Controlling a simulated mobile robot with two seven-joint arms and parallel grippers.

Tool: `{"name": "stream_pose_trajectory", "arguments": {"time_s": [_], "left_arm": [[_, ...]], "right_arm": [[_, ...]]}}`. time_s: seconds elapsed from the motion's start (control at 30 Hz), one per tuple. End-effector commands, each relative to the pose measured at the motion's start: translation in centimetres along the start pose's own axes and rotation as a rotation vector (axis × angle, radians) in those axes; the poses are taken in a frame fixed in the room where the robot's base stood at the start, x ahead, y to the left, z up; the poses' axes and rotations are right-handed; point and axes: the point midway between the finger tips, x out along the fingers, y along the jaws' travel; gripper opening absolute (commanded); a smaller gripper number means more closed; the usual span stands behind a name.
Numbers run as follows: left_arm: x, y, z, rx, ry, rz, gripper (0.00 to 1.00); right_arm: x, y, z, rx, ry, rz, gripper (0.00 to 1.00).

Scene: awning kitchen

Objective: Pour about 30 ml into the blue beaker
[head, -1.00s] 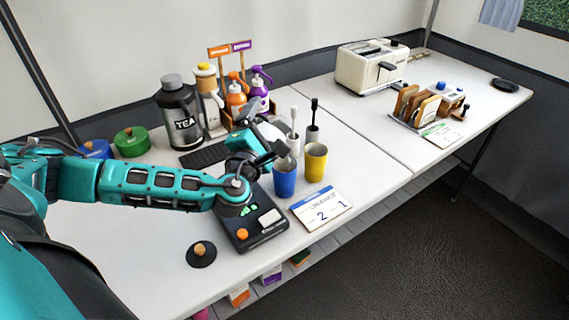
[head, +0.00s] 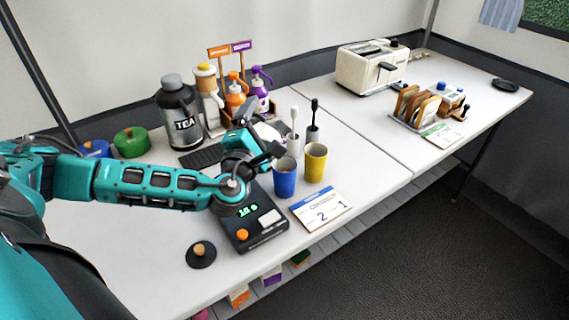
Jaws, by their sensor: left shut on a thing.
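The blue beaker (head: 285,181) stands upright on the table, just right of the black scale (head: 254,229) and left of the yellow beaker (head: 315,165). My left gripper (head: 271,146) is above and slightly left of the blue beaker's rim. It is shut on a pale vessel (head: 266,131), mostly hidden behind the gripper and wrist. I cannot make out its level or any stream. The scale has a lit green display, too small to read surely. My right gripper is out of view.
A card (head: 321,208) lies in front of the beakers. White and black brushes in holders (head: 293,141) stand behind them. A tea canister (head: 180,112) and pump bottles (head: 236,96) stand at the back. A round black disc with a knob (head: 201,254) lies front left.

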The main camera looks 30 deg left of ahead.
Motion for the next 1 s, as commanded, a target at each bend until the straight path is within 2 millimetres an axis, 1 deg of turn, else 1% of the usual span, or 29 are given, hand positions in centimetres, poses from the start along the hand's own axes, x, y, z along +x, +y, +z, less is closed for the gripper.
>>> {"name": "stream_pose_trajectory", "arguments": {"time_s": [0.67, 1.0], "left_arm": [[-0.13, -0.33, 0.43, 0.034, -0.011, 0.015, 0.47], [-0.12, -0.33, 0.2, 0.055, -0.018, 0.024, 0.47]], "right_arm": [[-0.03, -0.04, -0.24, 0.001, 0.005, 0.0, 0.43], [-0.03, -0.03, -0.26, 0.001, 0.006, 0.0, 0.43]]}}
